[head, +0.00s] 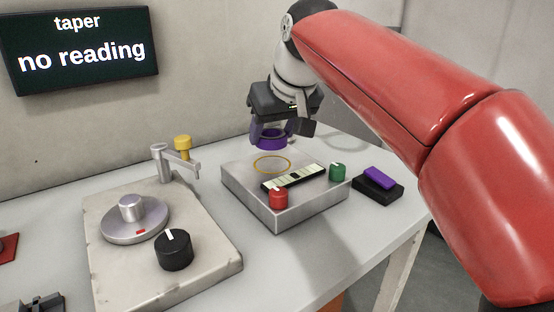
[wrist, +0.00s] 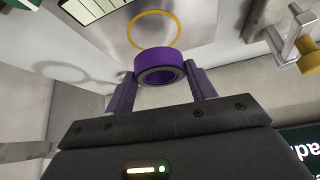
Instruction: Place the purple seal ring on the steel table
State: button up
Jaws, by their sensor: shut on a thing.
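The purple seal ring (head: 271,140) is between the fingers of my gripper (head: 282,134), which is shut on it. In the wrist view the ring (wrist: 160,62) sits between the two purple fingertips of my gripper (wrist: 162,88). The ring is held above a grey box-like block (head: 240,193), near a yellow circle (head: 271,164) marked on its top. The steel table (head: 310,289) is the pale surface under the block.
The block also carries a light-and-dark strip (head: 294,177), a red knob (head: 278,197) and a green knob (head: 337,172). A black block with a purple top (head: 380,178) stands to its right. A lapping plate (head: 134,228) and black dial (head: 174,250) are at left. A wall screen (head: 80,50) reads "taper no reading".

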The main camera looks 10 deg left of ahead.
aim_at(278, 138)
jog(key=shift+f+b, duration=2)
jog(key=shift+f, duration=0.25)
jog(key=o, duration=1)
jog(key=shift+r, duration=0.1)
jog(key=shift+s+d+r, duration=0.1)
jog(key=shift+r, duration=0.35)
jog(key=p+v, duration=0.2)
jog(key=v, duration=0.9)
jog(key=shift+s+r+p, duration=0.15)
jog(key=shift+p, duration=0.2)
